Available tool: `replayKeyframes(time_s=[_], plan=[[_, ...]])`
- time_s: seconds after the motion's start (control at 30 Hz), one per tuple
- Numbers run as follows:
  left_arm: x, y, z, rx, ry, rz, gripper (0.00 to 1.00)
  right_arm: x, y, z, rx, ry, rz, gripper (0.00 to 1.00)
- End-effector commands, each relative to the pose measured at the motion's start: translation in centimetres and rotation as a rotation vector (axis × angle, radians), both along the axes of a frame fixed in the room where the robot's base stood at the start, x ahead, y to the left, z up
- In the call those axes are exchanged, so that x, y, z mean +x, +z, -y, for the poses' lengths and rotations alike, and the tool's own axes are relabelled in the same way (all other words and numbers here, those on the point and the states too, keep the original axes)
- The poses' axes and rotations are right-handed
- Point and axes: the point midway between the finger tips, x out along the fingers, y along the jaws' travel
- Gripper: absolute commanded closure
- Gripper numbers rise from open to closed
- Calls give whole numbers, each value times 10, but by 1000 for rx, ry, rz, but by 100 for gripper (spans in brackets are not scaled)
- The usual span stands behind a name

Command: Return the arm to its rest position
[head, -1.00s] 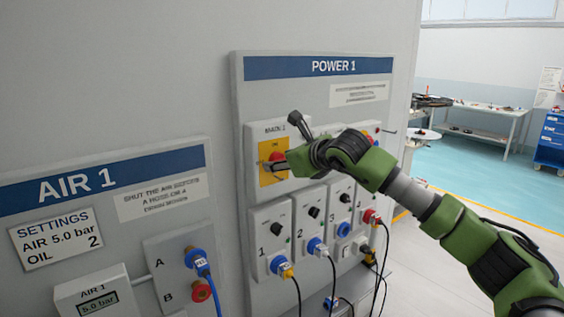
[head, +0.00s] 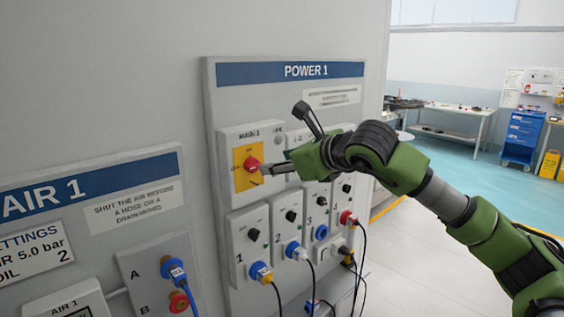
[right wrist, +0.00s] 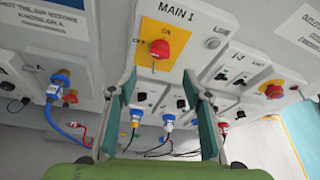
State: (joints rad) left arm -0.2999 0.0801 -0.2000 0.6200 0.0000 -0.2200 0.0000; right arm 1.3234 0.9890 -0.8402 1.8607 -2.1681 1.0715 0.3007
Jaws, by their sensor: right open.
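My right gripper (head: 264,172) is open and empty in front of the POWER 1 panel (head: 222,105). Its fingers lie just right of the red main switch knob (head: 251,163) on its yellow plate (head: 240,180) in the head view. In the right wrist view, both fingers of the right gripper (right wrist: 164,95) stand wide apart with nothing between them. The red knob (right wrist: 165,46) shows beyond and above the fingertips, apart from them. My right arm (head: 455,205) reaches in from the lower right. My left gripper is not in view.
Below the main switch are numbered outlets with plugs and hanging cables (head: 312,270). The AIR 1 panel (head: 105,178) with a blue hose stands at the left. Open floor (head: 420,255), a workbench (head: 450,110) and a blue cabinet (head: 522,135) lie to the right.

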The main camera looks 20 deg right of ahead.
Motion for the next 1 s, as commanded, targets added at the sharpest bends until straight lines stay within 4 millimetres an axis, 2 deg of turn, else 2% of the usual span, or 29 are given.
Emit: replayKeyframes(time_s=[0.13,0.53,0.63,0.67,0.77,0.9,0.97,1.0], plan=[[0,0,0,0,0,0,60,-6,2,2,-1,0,-2,55],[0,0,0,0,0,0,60,-6,2,1,0,1,-1,55],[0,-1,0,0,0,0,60,-3,-8,-5,25,16,-22,55],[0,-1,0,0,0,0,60,-1,-15,-9,45,28,-37,55],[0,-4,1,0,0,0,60,6,-54,-34,176,92,-129,55],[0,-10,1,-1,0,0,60,18,-139,-87,568,187,-332,55],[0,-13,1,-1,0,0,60,24,-173,-103,774,191,-411,55],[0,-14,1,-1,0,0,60,28,-197,-108,916,175,-459,55]])
